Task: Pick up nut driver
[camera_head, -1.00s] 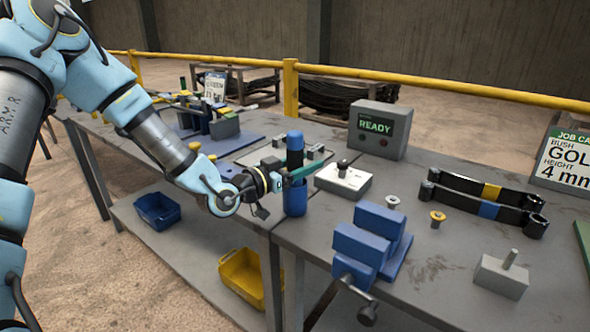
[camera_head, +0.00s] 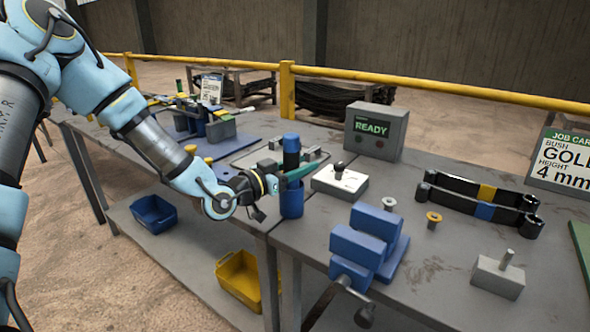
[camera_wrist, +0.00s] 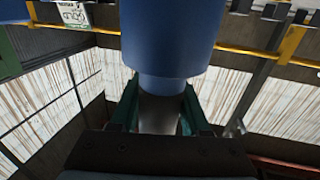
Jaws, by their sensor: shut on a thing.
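In the wrist view the blue handle (camera_wrist: 170,35) fills the upper middle. The fingers are shut on the narrower grey part (camera_wrist: 159,112) just below it.
Behind the driver are a grey fixture plate (camera_head: 255,155) and a white block with a black knob (camera_head: 340,180). A blue vise (camera_head: 365,245) stands to the right, near the front edge. A grey READY box (camera_head: 375,131) stands behind. Blue and yellow bins (camera_head: 238,280) sit on the lower shelf.

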